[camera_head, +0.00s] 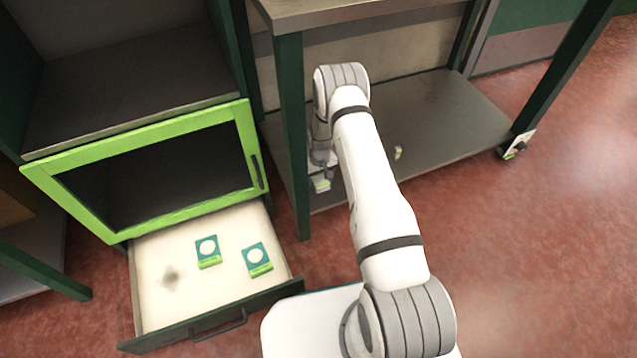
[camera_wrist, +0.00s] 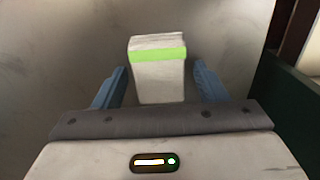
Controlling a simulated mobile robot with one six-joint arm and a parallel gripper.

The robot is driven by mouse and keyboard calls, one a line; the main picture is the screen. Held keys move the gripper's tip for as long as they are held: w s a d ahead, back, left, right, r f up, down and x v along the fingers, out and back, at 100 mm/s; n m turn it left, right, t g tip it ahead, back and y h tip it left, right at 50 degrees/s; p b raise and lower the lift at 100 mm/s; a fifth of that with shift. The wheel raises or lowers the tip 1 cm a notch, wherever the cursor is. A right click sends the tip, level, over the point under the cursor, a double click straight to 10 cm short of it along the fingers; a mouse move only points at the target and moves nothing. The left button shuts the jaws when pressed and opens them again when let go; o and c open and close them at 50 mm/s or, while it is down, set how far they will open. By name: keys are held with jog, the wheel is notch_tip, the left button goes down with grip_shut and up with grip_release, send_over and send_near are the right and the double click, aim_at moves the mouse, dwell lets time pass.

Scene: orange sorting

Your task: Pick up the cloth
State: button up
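A white, folded-looking piece with a bright green band, which appears to be the cloth (camera_wrist: 158,76), lies between my fingers in the wrist view. In the head view it shows small on the lower shelf, below my gripper (camera_head: 321,168). In the wrist view my gripper (camera_wrist: 160,68) is open, with one blue finger on each side of the cloth. A gap shows between each finger and the cloth. I cannot tell how far the fingertips are above the shelf.
The grey lower shelf (camera_head: 440,120) holds another small pale item (camera_head: 397,153). A dark green table leg (camera_head: 293,140) stands just left of my gripper. An open drawer (camera_head: 160,305) holds two green-and-white pieces (camera_head: 207,250) (camera_head: 257,258). Above it is a green-framed door (camera_head: 150,220).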

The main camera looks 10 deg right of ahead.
aim_at(320, 180)
jog(key=c, duration=0.8)
notch_tip(320, 180, up, 10)
jog(key=p, duration=0.3)
jog(key=shift+p, duration=0.35)
